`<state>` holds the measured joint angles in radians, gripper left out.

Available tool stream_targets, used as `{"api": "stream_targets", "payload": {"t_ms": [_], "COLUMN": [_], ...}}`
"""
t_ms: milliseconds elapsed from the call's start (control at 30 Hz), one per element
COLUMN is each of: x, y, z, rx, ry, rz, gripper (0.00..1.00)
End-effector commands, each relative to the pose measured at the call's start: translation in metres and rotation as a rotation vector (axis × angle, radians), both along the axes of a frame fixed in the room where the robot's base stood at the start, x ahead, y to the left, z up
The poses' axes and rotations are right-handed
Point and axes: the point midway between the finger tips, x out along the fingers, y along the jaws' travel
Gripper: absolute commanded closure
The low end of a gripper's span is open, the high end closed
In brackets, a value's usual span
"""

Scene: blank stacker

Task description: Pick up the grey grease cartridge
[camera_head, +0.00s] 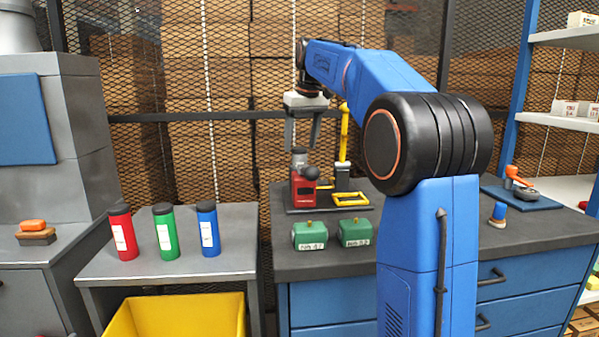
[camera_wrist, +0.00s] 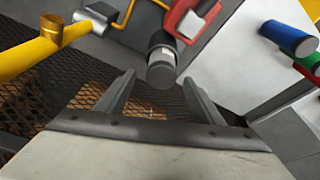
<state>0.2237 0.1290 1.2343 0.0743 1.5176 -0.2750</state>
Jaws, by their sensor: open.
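The grey grease cartridge (camera_head: 299,158) stands upright at the red device (camera_head: 304,188) on the dark workbench, with its lower part hidden behind the device. In the wrist view the cartridge (camera_wrist: 162,52) shows a dark end and a pale band, beside the red device (camera_wrist: 194,18). My gripper (camera_head: 302,142) is open and points down just above the cartridge. In the wrist view the fingertips (camera_wrist: 158,79) lie on either side of the cartridge's near end, with nothing gripped. I cannot tell whether they reach below its top.
A yellow post (camera_head: 343,135) with a yellow frame stands right of the device. Two green blocks (camera_head: 310,235) lie in front. Red (camera_head: 123,232), green (camera_head: 165,231) and blue (camera_head: 208,229) cartridges stand on the left table above a yellow bin (camera_head: 180,317). Wire mesh is behind.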

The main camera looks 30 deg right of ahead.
Motion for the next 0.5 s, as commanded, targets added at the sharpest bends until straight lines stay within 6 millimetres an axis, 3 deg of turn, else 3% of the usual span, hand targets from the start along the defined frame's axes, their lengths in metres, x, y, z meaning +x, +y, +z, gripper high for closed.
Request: {"api": "stream_targets", "payload": {"t_ms": [300, 500], "x": [0.004, 0.006], "y": [0.002, 0.002], "z": [-0.04, -0.045], "rx": [0.0, 0.0], "ry": [0.001, 0.0], "rz": [0.0, 0.0], "gripper": [0.39, 0.39]}}
